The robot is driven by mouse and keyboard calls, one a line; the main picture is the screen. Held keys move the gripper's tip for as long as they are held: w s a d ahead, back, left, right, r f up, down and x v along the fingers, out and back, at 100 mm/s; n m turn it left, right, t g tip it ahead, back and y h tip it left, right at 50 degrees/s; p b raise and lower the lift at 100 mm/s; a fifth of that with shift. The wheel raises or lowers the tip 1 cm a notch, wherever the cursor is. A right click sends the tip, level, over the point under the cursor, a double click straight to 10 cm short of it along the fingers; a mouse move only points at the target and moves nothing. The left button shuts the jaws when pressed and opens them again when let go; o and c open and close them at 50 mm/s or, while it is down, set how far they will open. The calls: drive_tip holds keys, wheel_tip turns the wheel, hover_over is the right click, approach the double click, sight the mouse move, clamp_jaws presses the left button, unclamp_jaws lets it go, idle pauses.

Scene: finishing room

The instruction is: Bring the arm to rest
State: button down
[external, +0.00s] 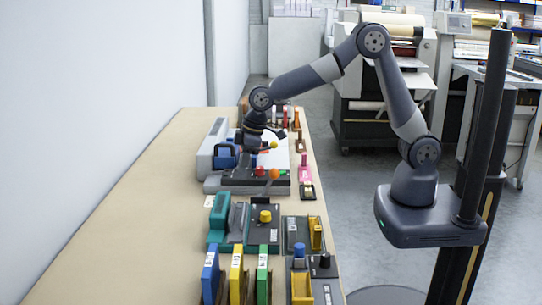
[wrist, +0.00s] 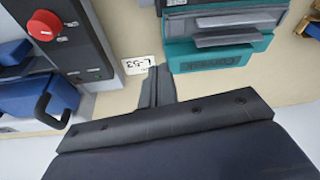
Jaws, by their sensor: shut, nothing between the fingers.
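My arm rises from its mount at the right in the external view, bends at a high elbow and reaches left over the workbench (external: 150,185). My gripper (external: 268,140) hangs at the far end, over or close to a grey machine (external: 212,150) with a blue part; the external view does not show clearly how far above it. In the wrist view my gripper (wrist: 158,88) has its grey fingers together and empty, over bare bench beside a white label (wrist: 140,65) reading L-53.
A teal machine (wrist: 225,55) lies close to the fingertips in the wrist view. A red button (wrist: 43,25) and a blue part with a black handle (wrist: 38,103) are at left. Blue, yellow and green upright holders (external: 237,275) stand nearer on the bench. Bench space at left is clear.

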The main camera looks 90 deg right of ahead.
drive_tip(key=shift+w+f+g+p, duration=0.25)
drive_tip(key=shift+w+g+p, duration=0.35)
drive_tip(key=shift+p, duration=0.3)
drive_tip(key=c, duration=2.1)
unclamp_jaws()
drive_tip(key=shift+c, duration=0.2)
